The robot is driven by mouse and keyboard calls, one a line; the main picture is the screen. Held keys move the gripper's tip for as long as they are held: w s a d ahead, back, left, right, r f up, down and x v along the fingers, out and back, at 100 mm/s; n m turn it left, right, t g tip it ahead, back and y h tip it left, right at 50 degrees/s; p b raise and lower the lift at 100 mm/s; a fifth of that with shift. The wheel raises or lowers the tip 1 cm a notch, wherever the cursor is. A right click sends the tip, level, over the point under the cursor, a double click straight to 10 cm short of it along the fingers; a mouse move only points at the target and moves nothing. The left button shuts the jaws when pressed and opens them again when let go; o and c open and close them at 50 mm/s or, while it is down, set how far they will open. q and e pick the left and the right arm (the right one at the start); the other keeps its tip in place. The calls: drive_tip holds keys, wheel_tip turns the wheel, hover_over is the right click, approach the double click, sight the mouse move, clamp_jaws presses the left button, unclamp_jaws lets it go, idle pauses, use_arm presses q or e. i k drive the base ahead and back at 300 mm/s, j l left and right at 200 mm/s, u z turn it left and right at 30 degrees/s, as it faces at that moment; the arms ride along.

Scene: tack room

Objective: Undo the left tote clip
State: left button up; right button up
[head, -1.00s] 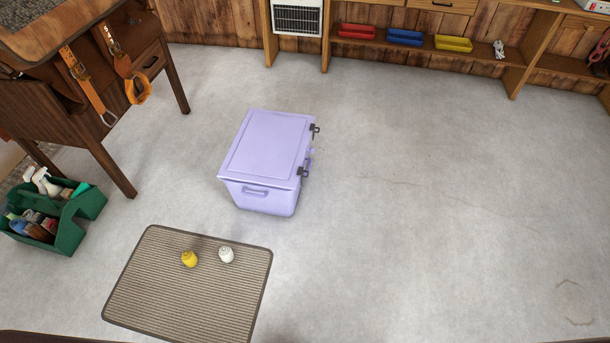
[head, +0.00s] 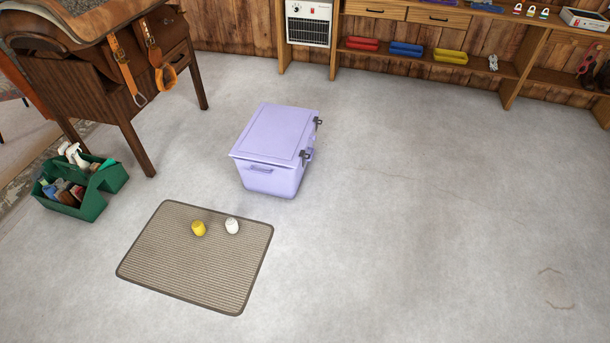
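A lilac tote (head: 276,147) with a flat lid stands on the grey floor near the middle of the head view. Its lid looks closed. Two dark clips sit on its right-hand side: a nearer clip (head: 306,155) and a farther clip (head: 319,121). They are too small to tell whether they are fastened. A handle (head: 261,169) shows on the side facing me. Neither of my grippers is in view.
A green caddy (head: 92,206) and a wooden saddle stand (head: 130,135) are at left. The floor right of the tote is clear.

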sight(302, 154)
drive_tip(key=k, duration=0.15)
drive_tip(key=i+l, duration=0.1)
drive_tip(key=i, duration=0.75)
drive_tip(key=i+l, duration=0.1)
drive_tip(key=i, duration=0.7)
drive_tip(key=i+l+u, duration=0.1)
drive_tip(key=i, duration=0.75)
